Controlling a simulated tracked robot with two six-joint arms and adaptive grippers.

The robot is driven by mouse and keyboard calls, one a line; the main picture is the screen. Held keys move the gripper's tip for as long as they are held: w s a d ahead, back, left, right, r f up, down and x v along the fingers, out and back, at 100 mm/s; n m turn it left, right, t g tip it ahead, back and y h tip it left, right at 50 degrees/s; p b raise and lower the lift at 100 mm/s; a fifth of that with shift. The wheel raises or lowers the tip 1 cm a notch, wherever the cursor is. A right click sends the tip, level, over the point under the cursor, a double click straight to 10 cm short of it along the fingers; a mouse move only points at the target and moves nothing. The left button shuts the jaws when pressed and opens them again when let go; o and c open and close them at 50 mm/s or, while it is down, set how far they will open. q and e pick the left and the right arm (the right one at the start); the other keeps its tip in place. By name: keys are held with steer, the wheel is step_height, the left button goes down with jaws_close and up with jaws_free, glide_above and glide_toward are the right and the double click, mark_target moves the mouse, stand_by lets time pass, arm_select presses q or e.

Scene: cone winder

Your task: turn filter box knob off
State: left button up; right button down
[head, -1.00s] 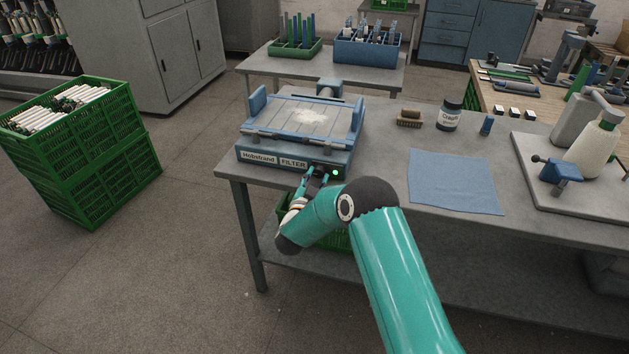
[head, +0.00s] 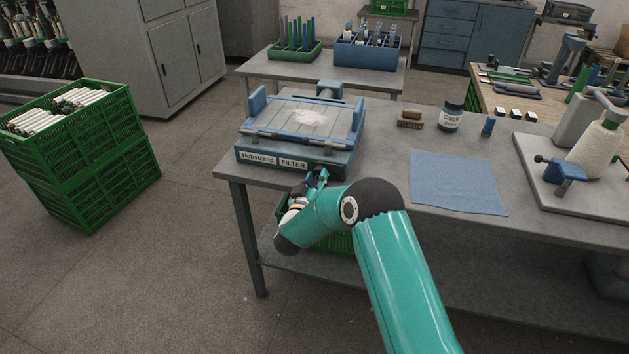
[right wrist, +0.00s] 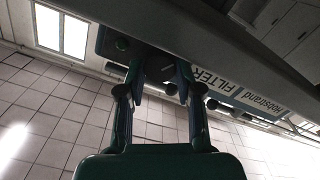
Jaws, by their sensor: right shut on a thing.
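The filter box (head: 342,160) is blue-grey, with a white "Hobstrand FILTER" label on its front, and stands at the left end of the grey table. My right gripper (head: 317,178) is at the right part of its front panel, shut on the knob. The knob is hidden behind the fingers in the head view. In the right wrist view the two fingers (right wrist: 160,82) reach up to the dark panel beside the label (right wrist: 235,88); the knob between them is too dark to make out clearly. No green light shows on the panel now. My left gripper is not in view.
A blue cloth (head: 458,183), a brush (head: 410,119) and a labelled jar (head: 451,117) lie on the table to the right. Green crates (head: 95,170) stand on the floor at left. Another green crate (head: 340,243) sits under the tabletop.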

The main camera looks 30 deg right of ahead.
steer(key=n, duration=0.3)
steer(key=shift+w+d+r+n, duration=0.1)
steer(key=shift+r+n, duration=0.15)
steer(key=shift+n, duration=0.15)
steer(key=shift+n+p, duration=0.5)
steer(key=shift+n, duration=1.1)
steer(key=c, duration=0.8)
jaws_free()
steer(key=shift+f, duration=0.2)
steer(key=shift+o, duration=0.2)
steer(key=shift+f, duration=0.1)
